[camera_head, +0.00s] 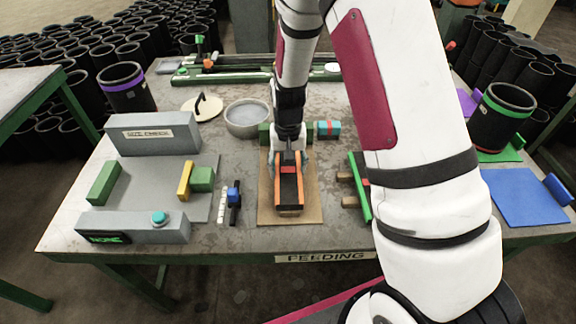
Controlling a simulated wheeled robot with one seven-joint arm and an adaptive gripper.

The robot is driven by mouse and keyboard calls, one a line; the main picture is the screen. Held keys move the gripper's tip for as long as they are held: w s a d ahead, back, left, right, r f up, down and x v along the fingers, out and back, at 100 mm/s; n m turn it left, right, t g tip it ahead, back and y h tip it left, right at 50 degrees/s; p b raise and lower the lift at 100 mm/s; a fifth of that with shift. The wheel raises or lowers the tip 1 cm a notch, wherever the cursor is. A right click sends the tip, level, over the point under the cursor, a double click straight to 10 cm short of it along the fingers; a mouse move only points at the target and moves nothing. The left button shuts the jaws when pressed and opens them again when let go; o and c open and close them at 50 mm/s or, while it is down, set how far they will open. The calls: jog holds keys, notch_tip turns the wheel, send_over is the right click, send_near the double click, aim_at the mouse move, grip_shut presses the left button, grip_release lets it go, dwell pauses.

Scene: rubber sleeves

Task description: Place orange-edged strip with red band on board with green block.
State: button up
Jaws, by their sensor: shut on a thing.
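The orange-edged strip (289,190) is dark with orange sides, and a red band (289,169) crosses it near its far end. My gripper (289,160) points down over that far end and is shut on the strip. The strip is over the tan board (266,213), its length pointing toward the near edge. I cannot tell whether it rests on the board or hangs just above it. A green block (264,134) shows at the board's far end, partly hidden behind my gripper.
A metal bowl (247,117) and a teal box with a red band (328,130) stand close behind. A grey gauge station (150,134) is at left. A green-edged strip (359,187) lies just right of the board. My arm hides the table's right middle.

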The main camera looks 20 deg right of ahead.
jog(key=o, duration=1.2)
notch_tip(320, 180, up, 11)
notch_tip(320, 180, up, 9)
jog(key=t, duration=0.1)
send_over(288, 169)
jog(key=s, duration=0.4)
jog(key=s+r+n+t, duration=0.1)
jog(key=s+r, duration=0.2)
jog(key=s, duration=0.4)
jog(key=s+r+n+t, duration=0.1)
jog(key=s+r, duration=0.3)
jog(key=s, duration=0.3)
jog(key=s+r+n+t, duration=0.1)
jog(key=s+r, duration=0.2)
jog(key=s, duration=0.4)
jog(key=shift+s+d+r+n+t, duration=0.15)
jog(key=shift+s+r+n+t, duration=0.1)
jog(key=shift+r+n+t, duration=0.1)
